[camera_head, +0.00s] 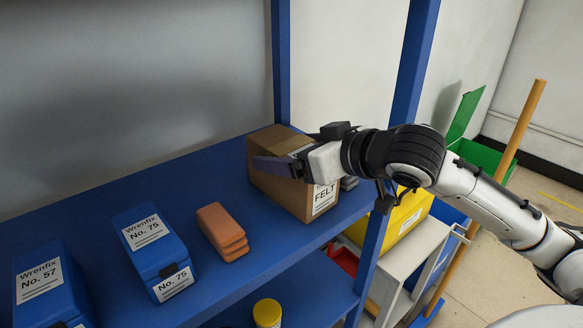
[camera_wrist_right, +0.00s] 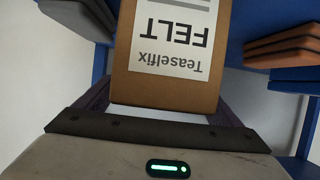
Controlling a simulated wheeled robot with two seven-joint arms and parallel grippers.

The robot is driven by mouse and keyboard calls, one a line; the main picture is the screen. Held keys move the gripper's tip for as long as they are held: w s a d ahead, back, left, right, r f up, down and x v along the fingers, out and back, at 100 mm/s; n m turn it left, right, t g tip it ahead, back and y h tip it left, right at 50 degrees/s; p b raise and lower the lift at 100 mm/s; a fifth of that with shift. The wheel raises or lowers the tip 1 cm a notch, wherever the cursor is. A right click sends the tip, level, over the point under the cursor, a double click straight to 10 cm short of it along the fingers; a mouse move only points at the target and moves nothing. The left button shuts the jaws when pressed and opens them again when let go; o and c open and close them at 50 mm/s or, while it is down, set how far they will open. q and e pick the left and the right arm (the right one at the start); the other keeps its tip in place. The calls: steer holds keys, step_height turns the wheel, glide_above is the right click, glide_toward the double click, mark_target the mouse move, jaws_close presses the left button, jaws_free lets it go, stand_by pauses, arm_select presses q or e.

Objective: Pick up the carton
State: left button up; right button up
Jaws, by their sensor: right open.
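The carton (camera_head: 278,190) is a brown cardboard box with a white label reading FELT, standing on the blue shelf at its right end. In the right wrist view the carton (camera_wrist_right: 170,85) is upside down, its label reading Teaselfix FELT, and it sits between the fingers. My right gripper (camera_head: 287,160) is open around the upper part of the carton, one finger along its near left side. The far finger is mostly hidden. Whether the fingers touch the carton I cannot tell. My left gripper is not in view.
On the blue shelf (camera_head: 95,208), left of the carton, are orange-brown blocks (camera_head: 222,232) and blue boxes labelled No. 75 (camera_head: 150,250) and No. 57 (camera_head: 45,290). A blue post (camera_head: 408,70) stands right of the carton. A yellow container (camera_head: 402,222) is beyond it.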

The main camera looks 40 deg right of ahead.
steer(key=c, duration=1.3)
steer(key=shift+r, duration=0.1)
steer(key=shift+c, duration=0.3)
